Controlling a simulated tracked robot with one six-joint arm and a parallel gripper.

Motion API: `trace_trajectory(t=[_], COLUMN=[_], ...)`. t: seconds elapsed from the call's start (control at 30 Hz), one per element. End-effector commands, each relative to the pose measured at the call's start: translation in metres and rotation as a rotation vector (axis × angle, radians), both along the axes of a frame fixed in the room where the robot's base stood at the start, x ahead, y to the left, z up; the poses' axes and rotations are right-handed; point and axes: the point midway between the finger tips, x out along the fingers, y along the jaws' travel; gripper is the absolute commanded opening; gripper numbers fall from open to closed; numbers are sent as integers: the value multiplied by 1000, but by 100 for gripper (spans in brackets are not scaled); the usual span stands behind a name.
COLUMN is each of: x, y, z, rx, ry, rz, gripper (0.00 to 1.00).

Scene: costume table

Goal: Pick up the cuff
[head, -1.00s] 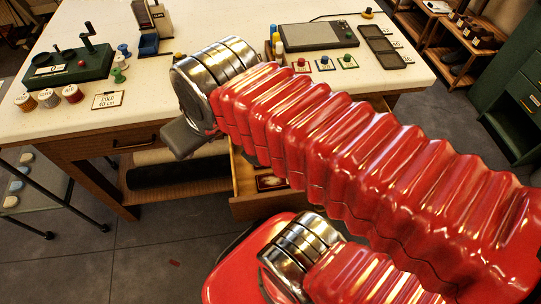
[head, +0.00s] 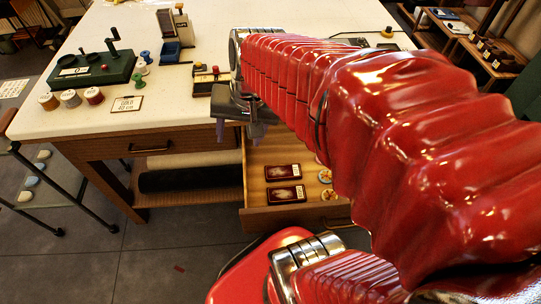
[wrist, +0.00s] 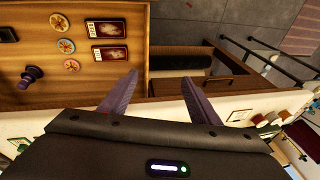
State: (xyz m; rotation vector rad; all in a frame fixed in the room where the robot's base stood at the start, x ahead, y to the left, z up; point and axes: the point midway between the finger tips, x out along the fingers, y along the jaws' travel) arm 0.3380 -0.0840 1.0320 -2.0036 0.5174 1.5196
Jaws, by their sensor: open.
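I cannot make out a cuff with certainty in either view. The open drawer (head: 262,216) holds two dark red cards (head: 284,183), which also show in the wrist view (wrist: 109,53), and several round patterned discs (wrist: 66,46). A dark purple, waisted object (wrist: 31,75) stands in the drawer at the left of the wrist view; I cannot tell whether it is the cuff. My gripper (head: 239,132) points down above the drawer's left back part by the table edge. In the wrist view its two fingers (wrist: 161,78) are apart with nothing between them.
A dark roll (head: 190,178) lies on the shelf below. A wheeled rack (head: 45,190) stands at left.

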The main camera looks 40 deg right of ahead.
Motion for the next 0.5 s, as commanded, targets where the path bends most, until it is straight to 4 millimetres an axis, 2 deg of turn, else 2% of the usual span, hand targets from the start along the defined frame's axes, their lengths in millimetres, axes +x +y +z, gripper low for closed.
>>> trace_trajectory(t=[0.03,0.27,0.5], x=[2,8,3], y=[-11,-58,-110], z=[-8,-40,-78], rx=[30,168,312], ry=[23,105,181], rz=[-70,-389,-729], gripper=[56,56,56])
